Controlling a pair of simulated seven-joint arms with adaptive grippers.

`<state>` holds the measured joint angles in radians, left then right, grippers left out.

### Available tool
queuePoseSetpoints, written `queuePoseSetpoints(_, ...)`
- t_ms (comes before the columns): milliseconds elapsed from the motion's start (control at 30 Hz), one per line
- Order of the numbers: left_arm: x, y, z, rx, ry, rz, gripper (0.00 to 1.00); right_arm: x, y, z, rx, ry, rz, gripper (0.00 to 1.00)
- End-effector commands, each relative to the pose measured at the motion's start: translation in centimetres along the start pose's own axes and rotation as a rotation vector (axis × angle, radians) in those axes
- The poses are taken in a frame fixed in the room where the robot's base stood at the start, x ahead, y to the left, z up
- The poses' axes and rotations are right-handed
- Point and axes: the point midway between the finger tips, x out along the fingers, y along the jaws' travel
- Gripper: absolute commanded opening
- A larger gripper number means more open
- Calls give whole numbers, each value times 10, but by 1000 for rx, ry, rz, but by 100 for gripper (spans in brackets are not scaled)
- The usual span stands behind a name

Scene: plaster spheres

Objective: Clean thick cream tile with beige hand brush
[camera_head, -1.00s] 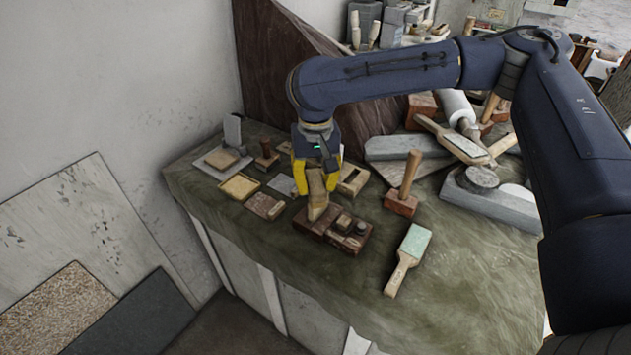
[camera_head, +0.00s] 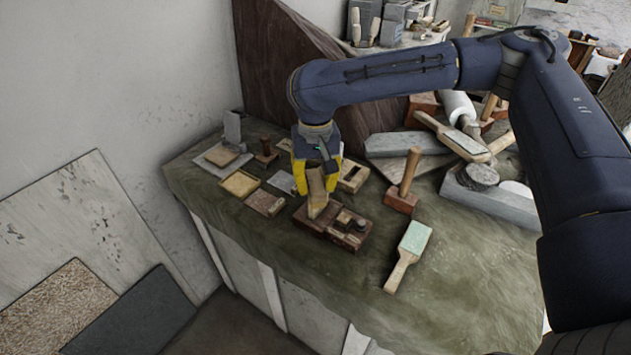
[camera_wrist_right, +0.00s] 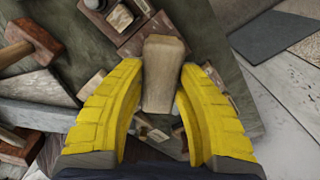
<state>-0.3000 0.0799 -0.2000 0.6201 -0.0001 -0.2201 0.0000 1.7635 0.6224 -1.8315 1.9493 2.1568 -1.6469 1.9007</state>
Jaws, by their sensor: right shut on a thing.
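My right gripper (camera_head: 316,182), with yellow fingers, is shut on a beige wooden block-like piece, which looks like the hand brush (camera_head: 318,200). The brush also shows in the right wrist view (camera_wrist_right: 162,75), between the two fingers (camera_wrist_right: 162,112). It points downward, its lower end over or on the left part of a dark wooden box (camera_head: 350,240); I cannot tell whether they touch. No bristles show. A flat cream slab (camera_head: 239,184), which may be the thick cream tile, lies left of the gripper. My left gripper is not in view.
A mallet (camera_head: 404,190) stands right of the box, and a green-faced paddle (camera_head: 410,255) lies near the front. Small wooden blocks (camera_head: 264,202) lie left of the gripper. Stone slabs (camera_head: 410,143) crowd the back. The cloth-covered table's front right is clear.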

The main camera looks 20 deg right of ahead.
Motion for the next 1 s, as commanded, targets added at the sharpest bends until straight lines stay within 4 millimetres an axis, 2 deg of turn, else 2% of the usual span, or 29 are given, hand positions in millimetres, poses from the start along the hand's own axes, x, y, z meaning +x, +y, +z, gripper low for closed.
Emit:
queuePoseSetpoints(567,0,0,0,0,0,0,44,-1,0,-20,1,1,0,6)
queuePoseSetpoints(1000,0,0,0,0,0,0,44,0,0,-16,-1,0,-1,6)
